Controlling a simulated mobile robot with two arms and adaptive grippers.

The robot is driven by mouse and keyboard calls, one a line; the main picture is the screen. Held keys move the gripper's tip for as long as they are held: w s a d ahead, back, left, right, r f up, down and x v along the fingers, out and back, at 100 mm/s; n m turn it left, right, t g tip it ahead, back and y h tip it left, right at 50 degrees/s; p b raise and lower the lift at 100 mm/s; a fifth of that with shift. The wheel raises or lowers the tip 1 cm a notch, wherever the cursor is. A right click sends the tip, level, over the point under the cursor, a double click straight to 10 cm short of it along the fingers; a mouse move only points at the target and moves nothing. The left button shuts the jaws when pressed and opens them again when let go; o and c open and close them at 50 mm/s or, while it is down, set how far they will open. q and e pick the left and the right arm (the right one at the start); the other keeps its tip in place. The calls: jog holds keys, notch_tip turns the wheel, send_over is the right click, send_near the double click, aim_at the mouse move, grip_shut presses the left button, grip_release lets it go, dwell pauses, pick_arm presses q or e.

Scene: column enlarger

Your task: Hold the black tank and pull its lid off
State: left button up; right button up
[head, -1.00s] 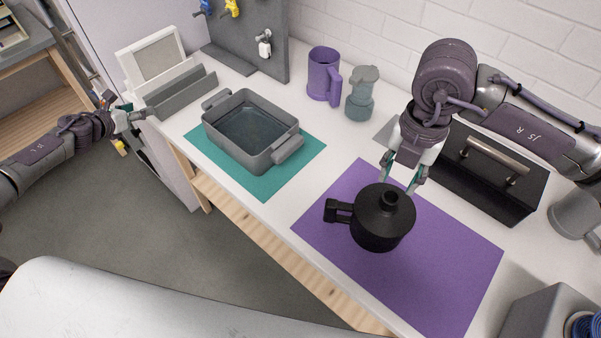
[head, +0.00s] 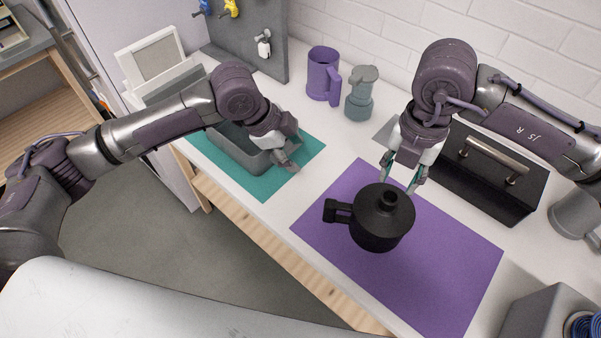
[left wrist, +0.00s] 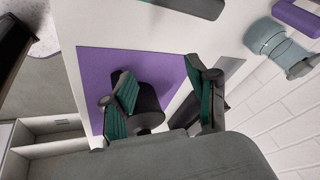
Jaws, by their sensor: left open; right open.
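The black tank (head: 378,232) stands upright on the purple mat (head: 453,258), with its lid (head: 385,203) on top and a side handle (head: 338,211) pointing left. My right gripper (head: 400,183) is open just behind the lid, pointing down; whether it touches the lid cannot be told. My left gripper (head: 290,166) is over the teal mat near the grey tray, apart from the tank. In the left wrist view its two fingers (left wrist: 165,103) are spread and empty, with the black tank (left wrist: 150,99) visible beyond them, partly hidden by a finger.
The grey tray (head: 228,150) on the teal mat (head: 250,186) is partly covered by my left arm. A purple mug (head: 322,75) and a grey-green pot (head: 361,95) stand behind. A black box with a handle (head: 480,185) is right of my right gripper. The purple mat's front is clear.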

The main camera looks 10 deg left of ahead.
aim_at(324, 212)
pick_arm(q)
jog(key=s+d+r+g, duration=0.1)
jog(key=s+d+g, duration=0.2)
jog(key=s, duration=0.4)
jog(key=shift+m, duration=0.3)
jog(key=x, duration=1.3)
jog(key=shift+d+f, duration=0.1)
jog(key=shift+d, duration=0.15)
jog(key=shift+c, duration=0.3)
grip_shut()
jog(key=shift+w, duration=0.1)
